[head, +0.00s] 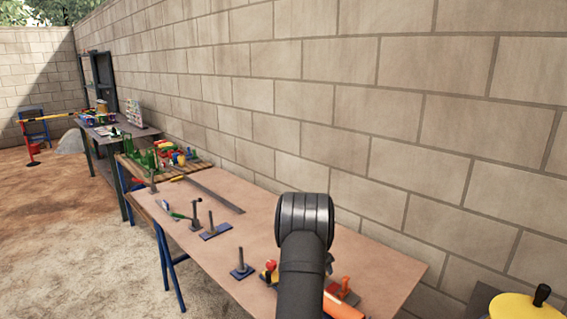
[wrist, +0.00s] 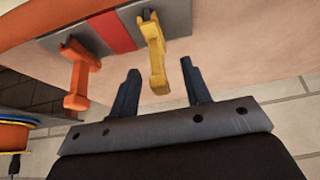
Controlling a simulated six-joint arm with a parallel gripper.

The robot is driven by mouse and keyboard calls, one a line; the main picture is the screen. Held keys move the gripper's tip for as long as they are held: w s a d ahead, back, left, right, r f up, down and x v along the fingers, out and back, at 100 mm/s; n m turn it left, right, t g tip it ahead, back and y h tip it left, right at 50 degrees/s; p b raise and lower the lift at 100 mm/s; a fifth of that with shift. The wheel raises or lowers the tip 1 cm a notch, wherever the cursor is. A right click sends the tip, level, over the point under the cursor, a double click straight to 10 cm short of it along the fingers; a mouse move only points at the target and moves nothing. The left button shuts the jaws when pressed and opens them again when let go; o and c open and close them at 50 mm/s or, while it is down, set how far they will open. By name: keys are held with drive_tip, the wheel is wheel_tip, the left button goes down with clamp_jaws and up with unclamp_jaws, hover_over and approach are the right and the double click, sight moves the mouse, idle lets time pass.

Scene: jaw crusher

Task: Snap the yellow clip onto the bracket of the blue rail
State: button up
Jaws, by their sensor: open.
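The yellow clip (wrist: 155,58) stands on a grey plate with a red stripe in the wrist view. My gripper (wrist: 160,67) is open, with one dark finger on each side of the clip's lower part in the picture; gaps show on both sides. An orange clip (wrist: 78,76) stands on the same plate, to the left of my fingers. It seems to be the orange piece in the head view (head: 345,285). My arm hides the yellow clip and my gripper there.
The plate (wrist: 182,22) lies on the brown table (head: 270,225). A block wall (head: 400,120) runs behind the table. Several coloured items crowd the far end.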

clamp_jaws()
drive_tip(key=shift+r, duration=0.1)
drive_tip(key=shift+r, duration=2.4)
